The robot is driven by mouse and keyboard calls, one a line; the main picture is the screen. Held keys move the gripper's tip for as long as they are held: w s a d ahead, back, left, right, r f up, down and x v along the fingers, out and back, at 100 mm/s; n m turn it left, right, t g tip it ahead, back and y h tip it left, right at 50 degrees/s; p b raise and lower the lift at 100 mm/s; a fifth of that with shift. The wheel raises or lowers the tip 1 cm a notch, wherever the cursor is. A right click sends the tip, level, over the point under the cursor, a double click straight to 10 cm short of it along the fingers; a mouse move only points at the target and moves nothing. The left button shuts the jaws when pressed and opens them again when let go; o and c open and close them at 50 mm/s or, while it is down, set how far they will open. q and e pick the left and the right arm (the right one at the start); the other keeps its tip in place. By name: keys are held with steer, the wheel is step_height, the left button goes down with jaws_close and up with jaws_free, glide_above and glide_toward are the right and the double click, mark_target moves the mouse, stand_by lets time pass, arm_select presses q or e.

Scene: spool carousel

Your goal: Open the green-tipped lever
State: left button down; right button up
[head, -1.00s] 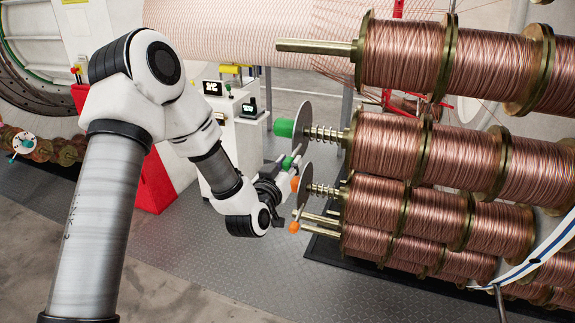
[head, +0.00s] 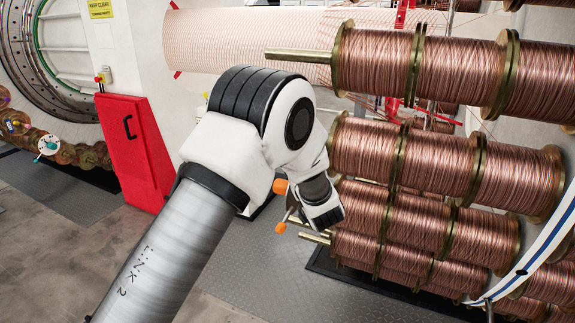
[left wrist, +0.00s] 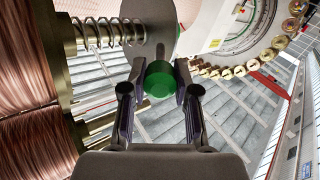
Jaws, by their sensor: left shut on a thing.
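The green tip (left wrist: 158,80) of the lever sits between the two fingers of my left gripper (left wrist: 157,96) in the left wrist view. The gripper is shut on it. In the head view my left arm hides the green tip, the disc and the fingers. My right gripper is in no view.
An orange tip (head: 280,228) and an orange hub (head: 280,187) show just left of my wrist. Rows of copper spools (head: 400,155) fill the right side. A bare rod (head: 298,56) juts out above. A red cabinet (head: 133,150) stands at left; grey floor lies below.

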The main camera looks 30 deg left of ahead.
arm_select(q)
steer(key=shift+w+d+r+n+g+y+p, duration=0.1)
steer(key=shift+w+d+n+g+y+p, duration=0.2)
steer(key=shift+w+n+g+y, duration=0.25)
steer(key=shift+w+d+r+n+g+y+p, duration=0.15)
steer(key=shift+w+d+n+g+y, duration=0.15)
steer(key=shift+n+g, duration=0.35)
steer(key=shift+f, duration=0.1)
steer(key=c, duration=0.8)
jaws_free()
steer(key=shift+a, duration=0.1)
steer(key=shift+c, duration=0.2)
steer(key=shift+a+f, duration=0.1)
steer(key=v, duration=0.7)
steer(key=shift+d, duration=0.25)
